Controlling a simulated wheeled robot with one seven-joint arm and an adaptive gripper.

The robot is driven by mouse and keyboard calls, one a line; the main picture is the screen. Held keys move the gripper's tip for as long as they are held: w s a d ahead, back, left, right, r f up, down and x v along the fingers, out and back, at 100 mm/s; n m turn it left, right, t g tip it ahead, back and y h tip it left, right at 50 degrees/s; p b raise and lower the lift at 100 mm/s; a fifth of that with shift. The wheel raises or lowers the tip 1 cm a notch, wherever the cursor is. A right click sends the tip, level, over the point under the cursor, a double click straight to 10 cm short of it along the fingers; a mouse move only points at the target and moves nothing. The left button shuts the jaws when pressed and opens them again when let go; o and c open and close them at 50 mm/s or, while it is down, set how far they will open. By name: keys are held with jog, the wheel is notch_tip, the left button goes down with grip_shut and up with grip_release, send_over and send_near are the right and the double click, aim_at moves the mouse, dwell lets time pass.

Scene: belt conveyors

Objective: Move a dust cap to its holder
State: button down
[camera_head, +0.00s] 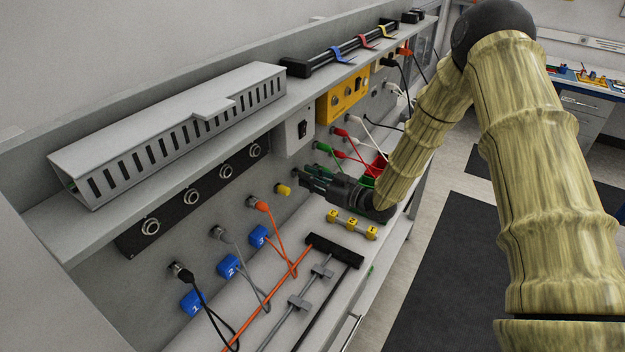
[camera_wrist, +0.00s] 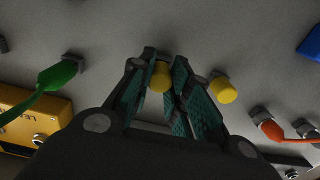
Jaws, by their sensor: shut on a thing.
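My gripper (camera_head: 314,181) is at the upright grey panel, its teal-padded fingers pointing at the panel. In the wrist view the fingers (camera_wrist: 162,85) are closed around a yellow dust cap (camera_wrist: 160,77), which sits at or very near the panel face; I cannot tell whether it is still seated on its port. In the head view the fingers hide this cap. A second yellow dust cap (camera_head: 283,189) is on the panel just left of my gripper; it also shows in the wrist view (camera_wrist: 223,90). A small rack with yellow numbered blocks (camera_head: 351,224), possibly the holder, lies on the bench below my gripper.
An orange plug (camera_head: 262,206) and cable are left of the second cap. A green plug (camera_wrist: 62,72) is on the other side. Blue numbered blocks (camera_head: 228,266) and a black-ended rail stand (camera_head: 335,250) are lower left. A shelf (camera_head: 200,170) overhangs the panel.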

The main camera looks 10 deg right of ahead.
jog(key=shift+w+f, duration=0.2)
jog(key=shift+f, duration=0.05)
jog(key=shift+s+r, duration=0.35)
dwell(0.3)
jog(key=shift+s+r, duration=0.15)
jog(key=shift+s, duration=0.05)
jog(key=shift+w+a+f+b, duration=0.15)
jog(key=shift+w+f+b, duration=0.2)
jog(key=shift+b, duration=0.5)
dwell(1.6)
jog(key=shift+w+a+r, duration=0.1)
jog(key=shift+w+a, duration=0.25)
jog(key=shift+w, duration=0.05)
dwell(0.9)
